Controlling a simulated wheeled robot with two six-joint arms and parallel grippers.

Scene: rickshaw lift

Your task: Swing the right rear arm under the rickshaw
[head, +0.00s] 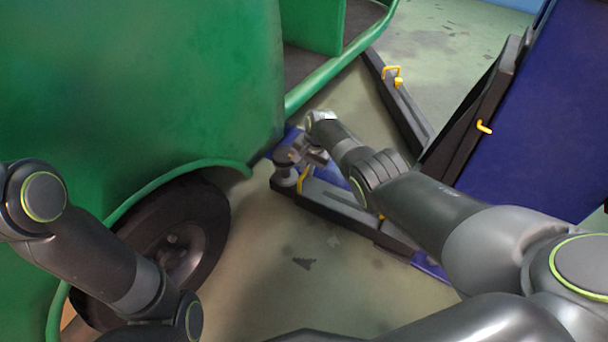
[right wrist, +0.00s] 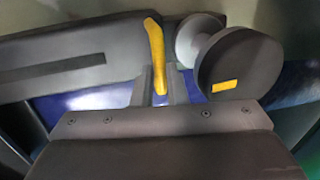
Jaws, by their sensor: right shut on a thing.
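The green rickshaw (head: 130,80) fills the left of the head view, with its rear wheel (head: 165,245) under the fender. The right rear arm (head: 345,205) is a dark bar with blue parts, reaching from the lift column toward the rickshaw's lower edge beside the wheel. Its round pad (head: 285,172) is at the free end, close to the body edge; it also shows in the right wrist view (right wrist: 240,65). My right gripper (head: 312,160) is shut on the arm's yellow handle (right wrist: 156,55), beside the pad. My left gripper is out of view.
A second lift arm (head: 402,105) with a yellow handle (head: 391,73) lies farther back, reaching toward the rickshaw's side. The blue lift column (head: 550,110) stands at the right. Bare floor (head: 300,250) lies between the wheel and the rear arm.

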